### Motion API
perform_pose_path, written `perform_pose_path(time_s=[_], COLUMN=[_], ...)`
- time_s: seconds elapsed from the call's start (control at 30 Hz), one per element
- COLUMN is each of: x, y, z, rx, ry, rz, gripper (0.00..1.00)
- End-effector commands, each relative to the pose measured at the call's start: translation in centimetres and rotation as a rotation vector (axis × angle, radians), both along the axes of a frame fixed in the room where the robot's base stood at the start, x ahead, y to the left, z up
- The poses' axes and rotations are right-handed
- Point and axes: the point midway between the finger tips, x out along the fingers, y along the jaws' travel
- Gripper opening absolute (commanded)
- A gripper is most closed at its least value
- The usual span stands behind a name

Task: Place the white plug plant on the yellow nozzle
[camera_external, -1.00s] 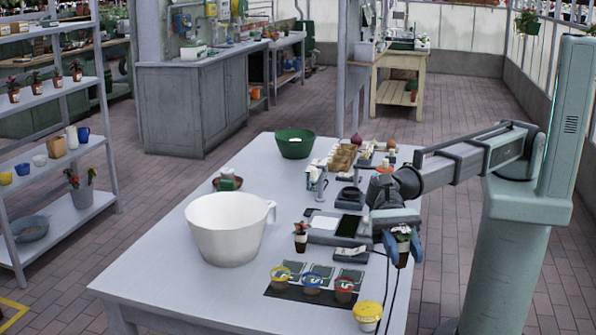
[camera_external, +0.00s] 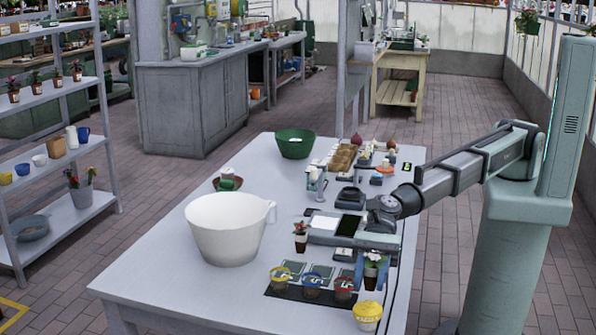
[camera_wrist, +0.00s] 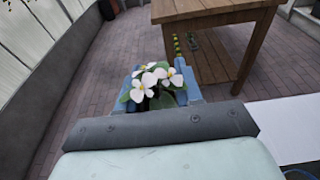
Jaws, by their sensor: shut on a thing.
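My gripper (camera_external: 371,272) is shut on the white plug plant (camera_external: 373,261), a small brown pot with green leaves and white flowers. It is held upright near the right front of the table. In the wrist view the white flowers (camera_wrist: 150,83) show between the blue fingers (camera_wrist: 160,88), and the pot is hidden. A yellow-topped pot (camera_external: 367,314) stands at the table's front edge, below my gripper in the picture.
A large white basin (camera_external: 225,235) fills the left middle. The table's front left (camera_external: 200,290) is clear.

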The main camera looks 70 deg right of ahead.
Motion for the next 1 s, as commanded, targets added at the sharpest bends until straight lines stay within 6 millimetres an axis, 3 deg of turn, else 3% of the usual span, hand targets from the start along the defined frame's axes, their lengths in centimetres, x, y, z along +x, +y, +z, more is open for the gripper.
perform_pose_path(time_s=[0.17,0.43,0.87,0.9,1.0], x=[0.0,0.0,0.0,0.0,0.0], y=[0.0,0.0,0.0,0.0,0.0], z=[-0.8,-3.8,-4.4,-4.3,-4.3], rx=[0.0,0.0,0.001,0.001,0.001], ry=[0.0,0.001,-0.001,-0.001,-0.001], rz=[0.0,0.0,0.0,0.0,0.0], gripper=[0.02,0.02,0.02,0.39,0.48])
